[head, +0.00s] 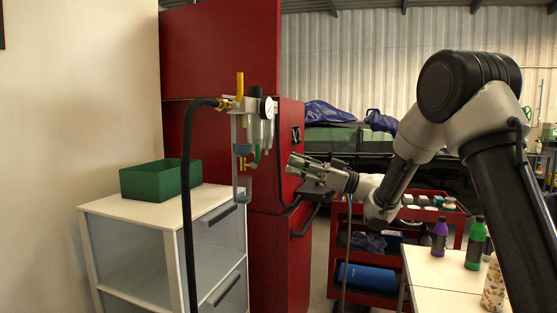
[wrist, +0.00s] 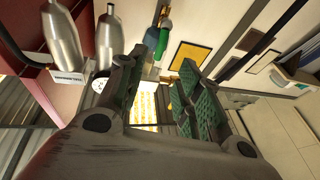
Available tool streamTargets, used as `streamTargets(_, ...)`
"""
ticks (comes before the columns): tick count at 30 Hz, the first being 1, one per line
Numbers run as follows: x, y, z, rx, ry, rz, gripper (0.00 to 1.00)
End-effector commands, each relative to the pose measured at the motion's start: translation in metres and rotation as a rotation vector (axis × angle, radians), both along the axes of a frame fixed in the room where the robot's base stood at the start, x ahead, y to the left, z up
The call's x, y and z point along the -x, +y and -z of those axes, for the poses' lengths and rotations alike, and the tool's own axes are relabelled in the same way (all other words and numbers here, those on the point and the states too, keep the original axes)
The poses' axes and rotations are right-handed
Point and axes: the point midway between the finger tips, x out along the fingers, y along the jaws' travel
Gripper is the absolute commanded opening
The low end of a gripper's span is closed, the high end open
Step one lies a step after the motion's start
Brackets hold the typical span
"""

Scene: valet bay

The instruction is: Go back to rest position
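My gripper (head: 297,165) is in the middle of the head view, reaching left from my arm in front of the red cabinet. In the wrist view its two green-padded fingers (wrist: 158,88) stand apart with nothing between them. The gripper is just right of an air filter unit (head: 243,150) with a round gauge, clear bowls and a yellow upright part. In the head view a gap shows between the fingertips and the unit. Metallic bowls (wrist: 62,45) and a green-tipped part (wrist: 162,42) show beyond the fingers in the wrist view.
A black hose (head: 187,200) hangs before a white drawer cabinet (head: 135,206) bearing a green bin (head: 160,181). The red cabinet (head: 222,55) stands behind the filter unit. A red tool cart (head: 345,240) and a white table (head: 430,270) with bottles stand at right, below my arm.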

Motion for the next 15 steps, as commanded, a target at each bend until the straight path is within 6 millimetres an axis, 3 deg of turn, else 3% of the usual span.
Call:
streamTargets(6,0.003,-0.021,0.007,0.000,0.000,-0.001,0.35)
streamTargets(15,0.004,-0.022,0.007,0.000,-0.001,-0.002,0.35)
